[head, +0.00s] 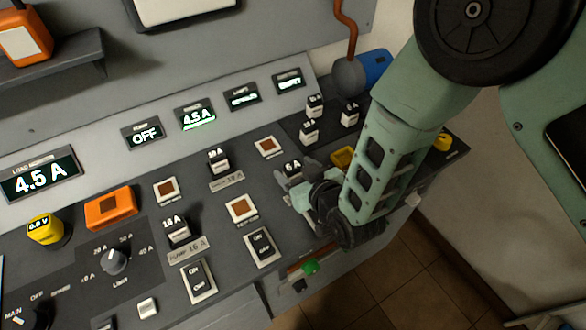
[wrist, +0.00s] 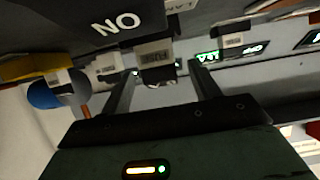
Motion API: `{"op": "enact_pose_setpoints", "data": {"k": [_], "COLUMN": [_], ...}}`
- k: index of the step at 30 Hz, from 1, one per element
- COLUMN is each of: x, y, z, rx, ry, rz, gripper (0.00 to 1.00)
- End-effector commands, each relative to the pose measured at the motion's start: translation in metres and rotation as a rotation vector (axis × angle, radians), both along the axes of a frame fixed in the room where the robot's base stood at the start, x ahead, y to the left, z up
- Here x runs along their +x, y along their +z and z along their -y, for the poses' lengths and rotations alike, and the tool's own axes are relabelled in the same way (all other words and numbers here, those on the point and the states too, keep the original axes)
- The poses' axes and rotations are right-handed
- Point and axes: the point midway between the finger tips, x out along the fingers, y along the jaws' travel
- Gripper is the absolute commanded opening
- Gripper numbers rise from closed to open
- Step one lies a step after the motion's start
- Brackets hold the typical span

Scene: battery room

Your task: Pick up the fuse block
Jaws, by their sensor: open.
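A white and dark fuse block marked 6 A (head: 292,169) stands on the sloped console, just beyond my gripper (head: 297,195) in the head view. My gripper is low over the console, and the arm hides part of it. In the wrist view a dark block with a pale label (wrist: 155,54) shows between the two open fingers of my gripper (wrist: 162,72). The fingers are apart on either side of it; I cannot tell whether either touches it. Similar blocks are marked 10 A (head: 218,160) and 16 A (head: 178,232).
Several spare blocks (head: 309,131) stand at the console's far right. A blue cylinder (head: 374,68) and yellow parts (head: 343,157) are near my arm. Rocker switches (head: 261,247) and an orange box (head: 110,208) lie left of the gripper. A green knob (head: 310,267) is at the front edge.

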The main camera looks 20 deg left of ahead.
Motion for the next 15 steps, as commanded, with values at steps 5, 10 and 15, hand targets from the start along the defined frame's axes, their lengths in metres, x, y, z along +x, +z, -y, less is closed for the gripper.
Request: {"op": "enact_pose_setpoints", "data": {"k": [5,10,15], "x": [0.0013,0.0012,0.0013], "y": [-0.0015,-0.0014,-0.001], "z": [-0.0017,-0.0016,-0.0017], "rx": [-0.001,-0.001,0.0], "ry": [0.0,0.0,0.0], "rz": [-0.001,-0.001,0.0], "gripper": [0.62,0.4,0.11]}}
